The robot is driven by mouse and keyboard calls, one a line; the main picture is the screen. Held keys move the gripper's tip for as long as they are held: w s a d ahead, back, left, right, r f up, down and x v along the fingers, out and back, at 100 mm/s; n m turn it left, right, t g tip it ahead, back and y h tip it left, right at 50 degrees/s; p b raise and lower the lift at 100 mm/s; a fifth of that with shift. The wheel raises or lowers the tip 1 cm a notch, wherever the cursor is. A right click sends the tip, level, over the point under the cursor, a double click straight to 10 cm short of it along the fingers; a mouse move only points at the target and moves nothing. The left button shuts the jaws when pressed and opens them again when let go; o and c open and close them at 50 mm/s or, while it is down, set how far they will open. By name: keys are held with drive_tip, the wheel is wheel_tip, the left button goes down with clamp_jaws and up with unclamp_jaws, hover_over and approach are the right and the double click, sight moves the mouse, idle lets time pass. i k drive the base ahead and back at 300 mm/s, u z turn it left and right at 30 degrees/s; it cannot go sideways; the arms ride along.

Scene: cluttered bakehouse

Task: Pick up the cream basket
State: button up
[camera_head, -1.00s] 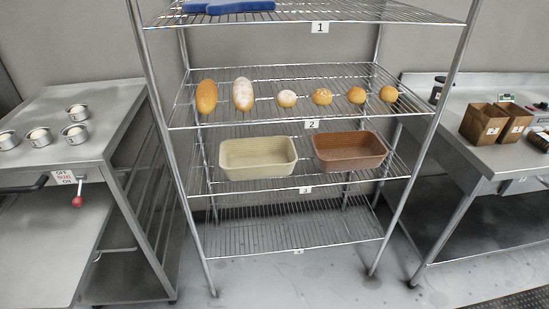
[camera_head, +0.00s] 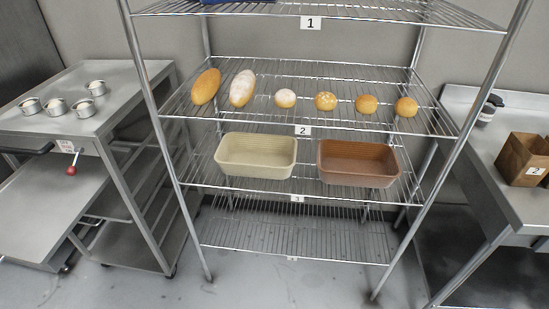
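The cream basket (camera_head: 256,171) is a rectangular, open-topped, ribbed container. It stands upright on the wire shelf marked 3, left of the middle, and looks empty. A brown basket (camera_head: 357,178) of the same shape stands to its right on that shelf, with a small gap between them. My gripper is not in view.
The shelf marked 2 (camera_head: 350,71) lies above the baskets and carries several loaves and rolls (camera_head: 241,88). Rack posts (camera_head: 150,120) flank the shelves. A metal table (camera_head: 75,128) with small tins stands left; a counter (camera_head: 480,150) with a paper bag (camera_head: 523,159) stands right. The lowest shelf is empty.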

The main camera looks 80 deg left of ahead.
sight(266, 156)
drive_tip(key=i, duration=0.95)
drive_tip(key=u, duration=4.3)
drive_tip(key=i, duration=0.1)
drive_tip(key=z, duration=3.6)
drive_tip(key=k, duration=0.15)
drive_tip(key=u, duration=1.95)
drive_tip(key=k, duration=0.2)
drive_tip(key=u, duration=1.55)
